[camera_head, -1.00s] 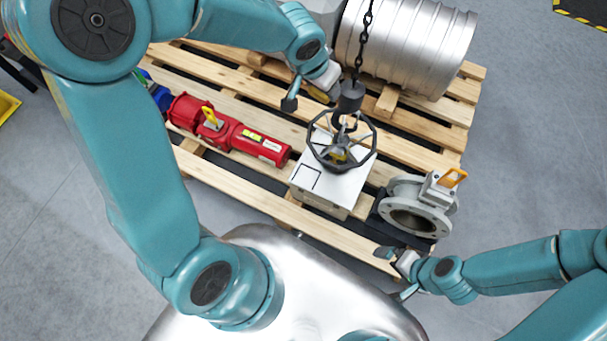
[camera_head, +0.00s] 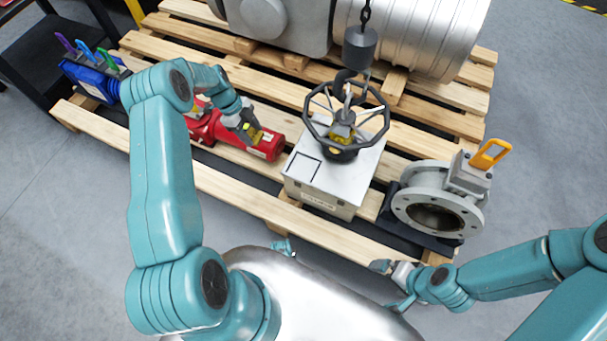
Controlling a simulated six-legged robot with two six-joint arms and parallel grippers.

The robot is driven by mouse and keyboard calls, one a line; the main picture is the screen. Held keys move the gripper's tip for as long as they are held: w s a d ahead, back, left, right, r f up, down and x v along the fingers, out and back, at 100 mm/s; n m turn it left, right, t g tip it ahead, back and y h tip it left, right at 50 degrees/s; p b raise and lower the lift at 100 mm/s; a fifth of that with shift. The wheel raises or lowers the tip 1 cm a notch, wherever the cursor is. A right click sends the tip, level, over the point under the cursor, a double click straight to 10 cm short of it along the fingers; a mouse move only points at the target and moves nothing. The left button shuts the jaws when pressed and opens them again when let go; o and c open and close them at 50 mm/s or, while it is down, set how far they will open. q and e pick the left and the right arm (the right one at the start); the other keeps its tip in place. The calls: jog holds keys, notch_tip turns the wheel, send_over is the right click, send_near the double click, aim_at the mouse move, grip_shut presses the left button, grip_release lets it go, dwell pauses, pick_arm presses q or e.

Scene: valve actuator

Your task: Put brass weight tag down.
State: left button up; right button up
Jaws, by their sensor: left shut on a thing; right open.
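My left gripper (camera_head: 246,124) is shut on a small brass-yellow piece, which I take to be the brass weight tag (camera_head: 252,130). It holds the tag over the right part of the red actuator (camera_head: 262,146). I cannot tell whether the tag touches the actuator. My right gripper (camera_head: 389,285) is open and empty at the pallet's front edge, below the grey flanged valve (camera_head: 407,207).
A white box (camera_head: 350,187) with a black handwheel (camera_head: 311,128) stands mid-pallet, under a black hook block (camera_head: 359,47) on a chain. A blue unit (camera_head: 90,80) with coloured handles is at left. A large metal cylinder (camera_head: 425,35) lies behind. Bare slats (camera_head: 240,200) show in front.

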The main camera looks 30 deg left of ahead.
pick_arm(q)
jog(key=shift+s+a+f, duration=0.1)
jog(key=shift+s+f, duration=0.05)
jog(key=shift+f, duration=0.5)
send_over(306, 169)
jog(key=a, duration=0.2)
jog(key=shift+d+m, duration=0.15)
jog(key=shift+m, duration=0.15)
jog(key=shift+d+f, duration=0.1)
jog(key=shift+f, duration=0.05)
notch_tip(306, 169, down, 3)
jog(key=shift+f+b, duration=0.15)
jog(key=shift+b, duration=0.5)
jog(key=shift+f, duration=0.15)
jog(key=o, duration=1.1)
